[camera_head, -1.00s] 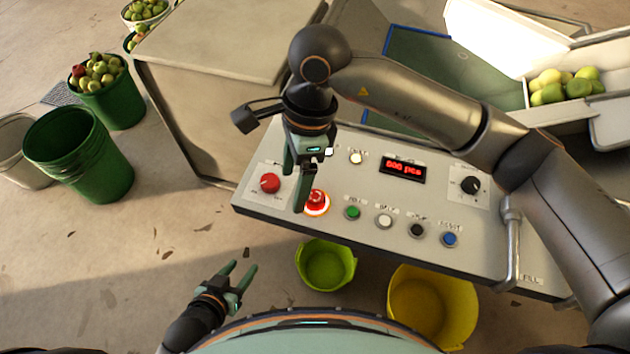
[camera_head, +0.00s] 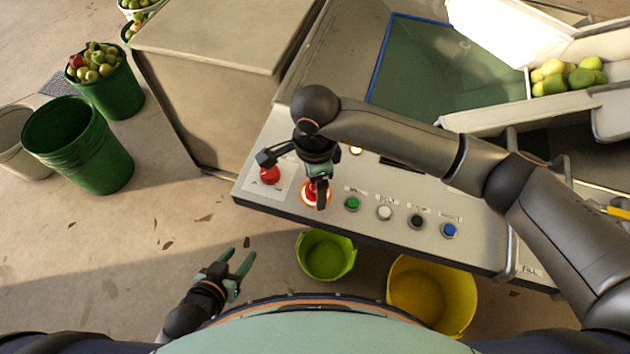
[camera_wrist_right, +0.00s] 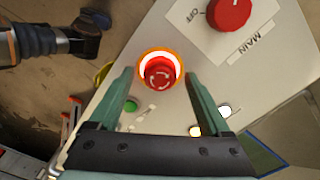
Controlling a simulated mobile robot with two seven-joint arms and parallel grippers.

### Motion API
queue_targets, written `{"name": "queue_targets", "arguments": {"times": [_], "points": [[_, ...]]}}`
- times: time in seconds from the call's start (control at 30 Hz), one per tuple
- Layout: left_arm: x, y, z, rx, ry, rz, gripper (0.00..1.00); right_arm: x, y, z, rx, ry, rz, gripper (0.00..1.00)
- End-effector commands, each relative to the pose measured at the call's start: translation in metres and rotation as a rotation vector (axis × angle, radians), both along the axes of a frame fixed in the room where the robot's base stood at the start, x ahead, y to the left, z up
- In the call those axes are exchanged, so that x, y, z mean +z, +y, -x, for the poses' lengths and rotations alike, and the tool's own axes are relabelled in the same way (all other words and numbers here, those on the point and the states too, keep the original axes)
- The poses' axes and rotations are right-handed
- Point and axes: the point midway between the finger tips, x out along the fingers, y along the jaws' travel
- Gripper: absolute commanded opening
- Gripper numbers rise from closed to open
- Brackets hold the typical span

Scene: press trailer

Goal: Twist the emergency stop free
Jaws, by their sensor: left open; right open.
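The emergency stop (camera_head: 312,201) is a red mushroom button with a glowing ring on the control panel (camera_head: 290,214). In the right wrist view the emergency stop (camera_wrist_right: 159,72) shows arrow marks on its cap. My right gripper (camera_head: 320,196) is over it, pointing down and partly hiding it in the head view. In the wrist view the right gripper (camera_wrist_right: 160,85) is open, with one finger to each side of the cap and visible gaps between. My left gripper (camera_head: 242,262) is open and empty, low over the floor left of the panel.
A red MAIN knob (camera_head: 269,176) sits close left of the stop. Green (camera_head: 352,203), white (camera_head: 384,213), black (camera_head: 416,221) and blue (camera_head: 449,230) buttons line the panel to the right. A lime bucket (camera_head: 325,256) and a yellow bucket (camera_head: 433,295) stand below the panel's front edge.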

Motion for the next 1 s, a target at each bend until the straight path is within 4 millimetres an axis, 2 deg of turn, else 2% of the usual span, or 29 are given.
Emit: {"name": "queue_targets", "arguments": {"times": [0.33,1.0], "points": [[-0.0005,0.0002,0.0007,0.000,0.002,0.000,0.50,-0.0039,0.0005,0.0001,0.001,-0.001,-0.001,0.80],[-0.0012,-0.0003,0.0017,-0.001,0.005,0.000,0.50,-0.0033,0.0004,0.0001,0.001,-0.001,-0.001,0.05]]}}
